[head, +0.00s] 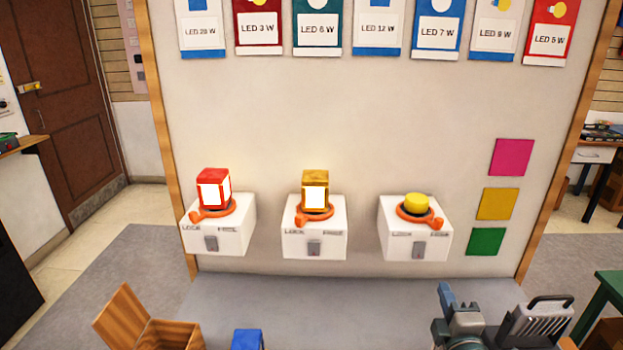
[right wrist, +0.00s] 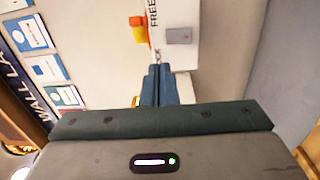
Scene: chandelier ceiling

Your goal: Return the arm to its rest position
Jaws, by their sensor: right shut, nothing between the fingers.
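My right gripper (head: 446,294) is at the lower right of the head view, in front of and below the right white wall box (head: 414,241). Its blue fingers also show in the right wrist view (right wrist: 158,84), pressed together with nothing between them. They point at a white box with a grey switch (right wrist: 179,36) and an orange and yellow part (right wrist: 138,29). The gripper looks apart from the box. My left gripper does not show clearly in either view.
Three boxes with orange rings line the panel (head: 362,120): a lit red lamp (head: 213,188) left, a lit gold lamp (head: 315,191) middle, a yellow disc (head: 416,203) right. A wooden box (head: 168,334) and a blue object (head: 248,339) stand at the bottom edge.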

